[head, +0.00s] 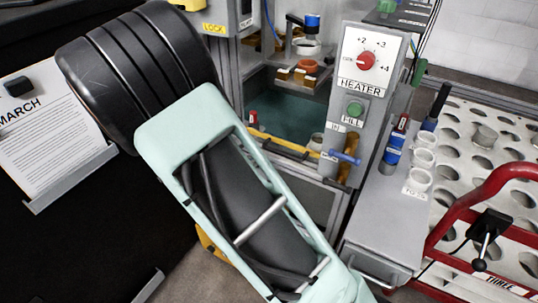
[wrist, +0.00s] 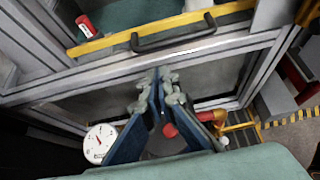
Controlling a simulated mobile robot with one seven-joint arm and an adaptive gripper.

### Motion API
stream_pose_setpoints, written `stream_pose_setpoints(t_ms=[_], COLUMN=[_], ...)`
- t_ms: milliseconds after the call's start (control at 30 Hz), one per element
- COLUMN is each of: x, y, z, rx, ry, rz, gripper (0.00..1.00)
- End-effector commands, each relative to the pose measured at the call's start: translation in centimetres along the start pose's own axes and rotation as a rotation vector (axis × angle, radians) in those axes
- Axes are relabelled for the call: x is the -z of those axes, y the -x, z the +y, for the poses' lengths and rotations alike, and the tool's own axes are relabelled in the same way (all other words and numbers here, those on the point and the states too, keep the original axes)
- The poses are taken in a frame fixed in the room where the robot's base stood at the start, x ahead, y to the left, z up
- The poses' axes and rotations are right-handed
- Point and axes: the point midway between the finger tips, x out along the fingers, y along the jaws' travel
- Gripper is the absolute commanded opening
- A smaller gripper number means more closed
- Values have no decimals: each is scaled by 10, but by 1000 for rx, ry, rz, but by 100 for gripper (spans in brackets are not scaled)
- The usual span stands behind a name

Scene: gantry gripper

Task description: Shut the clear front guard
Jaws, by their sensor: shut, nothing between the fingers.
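The front guard's yellow top bar (wrist: 108,42) crosses the upper part of the wrist view, with a black handle (wrist: 175,35) on it. The yellow bar (head: 268,137) also shows in the head view, low across the front of the machine. Above it the opening onto the greenish tank (head: 285,108) is uncovered. My gripper (wrist: 158,75) is shut and empty, its fingertips below the handle in the wrist view and apart from it. In the head view my arm hides the gripper and part of the machine's lower front.
A control post with a red heater knob (head: 367,61) stands right of the opening. A red tubular frame (head: 480,195) and a perforated white board (head: 460,135) lie further right. A dial gauge (wrist: 99,142) and a red-ended fitting (wrist: 204,116) sit near my gripper.

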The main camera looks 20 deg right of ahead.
Motion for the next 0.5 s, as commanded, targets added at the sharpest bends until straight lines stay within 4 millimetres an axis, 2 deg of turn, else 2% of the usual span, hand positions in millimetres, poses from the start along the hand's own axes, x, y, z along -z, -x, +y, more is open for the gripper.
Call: stream_pose_setpoints(t_ms=[500], x=[2], y=[-83], z=[-1], rx=[3], ry=[-1], rz=[-2], gripper=[0])
